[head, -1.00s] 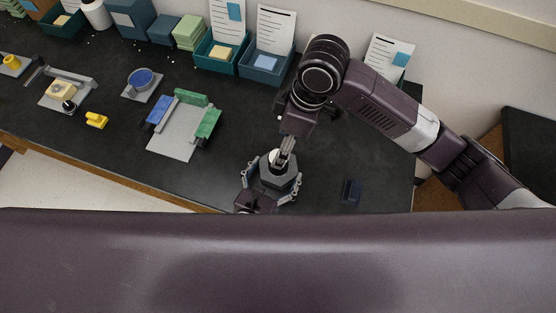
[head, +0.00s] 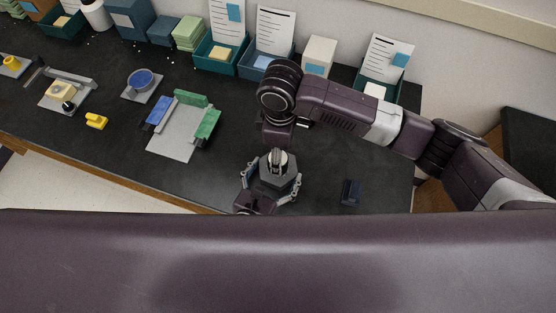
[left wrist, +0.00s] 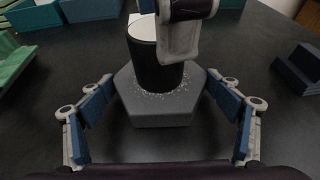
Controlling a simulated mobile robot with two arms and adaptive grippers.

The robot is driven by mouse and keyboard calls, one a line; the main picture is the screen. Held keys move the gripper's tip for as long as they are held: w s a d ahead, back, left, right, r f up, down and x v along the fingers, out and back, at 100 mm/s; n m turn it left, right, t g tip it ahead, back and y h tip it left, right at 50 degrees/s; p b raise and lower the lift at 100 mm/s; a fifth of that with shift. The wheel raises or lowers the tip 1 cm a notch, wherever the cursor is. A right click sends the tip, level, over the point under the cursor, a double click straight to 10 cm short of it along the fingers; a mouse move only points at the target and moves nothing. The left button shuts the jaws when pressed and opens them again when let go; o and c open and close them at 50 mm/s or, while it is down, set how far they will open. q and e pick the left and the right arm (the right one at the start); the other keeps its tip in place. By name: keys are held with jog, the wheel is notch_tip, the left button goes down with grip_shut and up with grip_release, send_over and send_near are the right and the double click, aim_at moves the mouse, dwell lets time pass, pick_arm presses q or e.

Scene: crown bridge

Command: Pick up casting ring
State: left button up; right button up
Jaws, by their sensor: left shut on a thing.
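The casting ring, a dark cylinder with a pale top (left wrist: 150,58), stands upright on a grey hexagonal base (left wrist: 160,112) in the left wrist view. In the head view the base (head: 279,180) sits near the table's front edge. My left gripper (head: 271,184) has its fingers on either side of the base and is shut on it. Its blue pads also flank the base in the left wrist view (left wrist: 163,105). My right gripper (head: 278,158) is over the ring's top. One finger (left wrist: 180,45) hangs in front of the ring's wall; its other finger is hidden.
A small dark blue block (head: 351,191) lies to the right of the base. A grey plate with blue and green blocks (head: 172,140) lies to the left. Teal bins (head: 222,66) and cards stand along the back wall. Black table surface is free around the base.

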jog(key=f, duration=0.4)
jog(key=shift+s+a, duration=0.15)
jog(key=shift+a, duration=0.05)
jog(key=c, duration=1.4)
jog(key=shift+r, duration=5.05)
